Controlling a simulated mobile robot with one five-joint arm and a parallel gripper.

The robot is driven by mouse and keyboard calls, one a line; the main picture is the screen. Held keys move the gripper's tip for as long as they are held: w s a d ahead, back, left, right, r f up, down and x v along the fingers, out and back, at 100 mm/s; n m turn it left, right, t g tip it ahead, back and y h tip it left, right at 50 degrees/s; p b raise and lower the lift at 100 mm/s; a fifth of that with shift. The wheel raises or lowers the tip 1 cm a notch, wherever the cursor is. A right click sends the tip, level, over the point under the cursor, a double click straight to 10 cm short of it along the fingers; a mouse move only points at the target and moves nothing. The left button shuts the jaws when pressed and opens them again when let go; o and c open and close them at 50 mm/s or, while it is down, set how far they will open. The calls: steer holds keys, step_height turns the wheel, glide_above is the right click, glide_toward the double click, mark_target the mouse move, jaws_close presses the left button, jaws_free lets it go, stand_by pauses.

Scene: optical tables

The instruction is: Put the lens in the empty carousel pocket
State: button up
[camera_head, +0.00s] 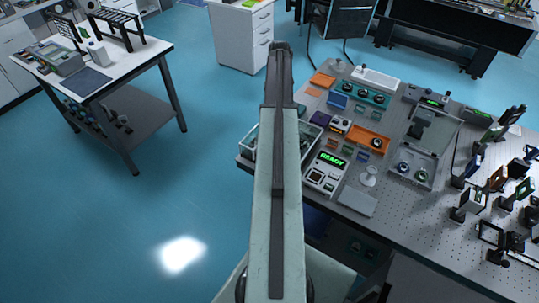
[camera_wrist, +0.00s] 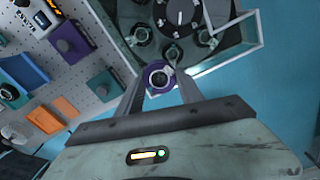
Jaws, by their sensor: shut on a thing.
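In the head view my arm hides the lens and most of the walled case (camera_head: 247,147) around the carousel; my gripper cannot be made out there.
The case's clear wall (camera_wrist: 225,57) stands close right of the lens. On the table a READY instrument (camera_head: 324,172), an orange tray (camera_head: 352,134) and a teal tray (camera_head: 344,92) lie right of my arm. A purple block (camera_wrist: 68,45) is left of the case. Blue floor is open at left.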

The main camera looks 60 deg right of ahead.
steer(key=s+a+f+n+b, duration=0.1)
steer(key=s+a+n, duration=0.2)
steer(key=a+n, duration=0.45)
steer(key=s+a+n, duration=0.4)
steer(key=a+n, duration=0.3)
steer(key=a, duration=0.1)
steer(key=f+b, duration=1.1)
steer(key=shift+w, duration=0.2)
steer(key=o, duration=1.4)
steer(key=shift+r, duration=0.15)
steer(key=shift+r, duration=0.1)
step_height(320, 180, up, 12)
steer(key=p, duration=1.2)
steer(key=shift+r+p, duration=0.15)
steer(key=shift+p, duration=0.25)
